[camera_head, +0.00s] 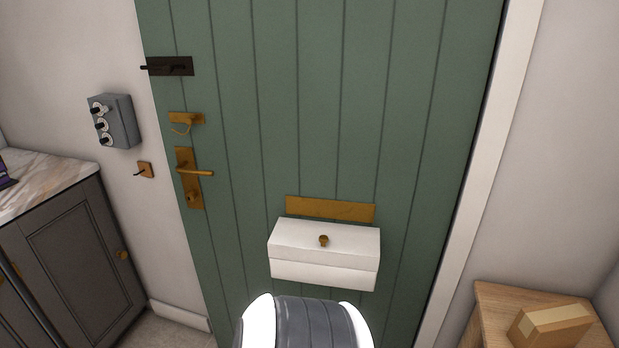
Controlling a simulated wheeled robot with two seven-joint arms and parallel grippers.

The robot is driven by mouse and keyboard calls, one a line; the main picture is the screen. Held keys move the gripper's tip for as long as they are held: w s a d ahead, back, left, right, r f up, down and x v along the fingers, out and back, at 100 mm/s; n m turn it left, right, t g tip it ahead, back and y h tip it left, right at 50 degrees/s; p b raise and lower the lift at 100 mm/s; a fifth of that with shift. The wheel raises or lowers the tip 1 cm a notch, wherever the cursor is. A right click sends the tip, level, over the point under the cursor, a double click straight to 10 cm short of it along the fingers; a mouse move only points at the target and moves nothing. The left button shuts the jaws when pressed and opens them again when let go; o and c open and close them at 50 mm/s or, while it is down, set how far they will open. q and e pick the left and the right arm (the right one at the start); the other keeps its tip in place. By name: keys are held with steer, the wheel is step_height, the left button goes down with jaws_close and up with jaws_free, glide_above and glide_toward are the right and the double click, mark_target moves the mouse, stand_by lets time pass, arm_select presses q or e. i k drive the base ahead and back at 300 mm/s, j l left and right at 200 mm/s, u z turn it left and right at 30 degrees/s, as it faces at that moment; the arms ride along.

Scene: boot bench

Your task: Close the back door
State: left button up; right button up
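The green plank back door (330,120) fills the middle of the head view. Along its left side are a dark bolt (170,66), a brass latch (184,119) and a brass lever handle (195,172) on a long plate. A brass letter plate (330,209) is lower down, above a white letter box (325,255) with a small knob. The bolt's end reaches past the door's left edge. I cannot tell whether the door is fully shut or slightly ajar. Neither of my grippers is in view.
A grey cabinet (80,260) with a marble top (45,185) stands at the left. A grey switch box (115,120) and a small brass hook (145,170) are on the left wall. A wooden stand (490,300) with a cardboard box (550,328) is at the lower right.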

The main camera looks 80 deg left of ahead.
mark_target(362, 113)
steer(key=u, duration=2.7)
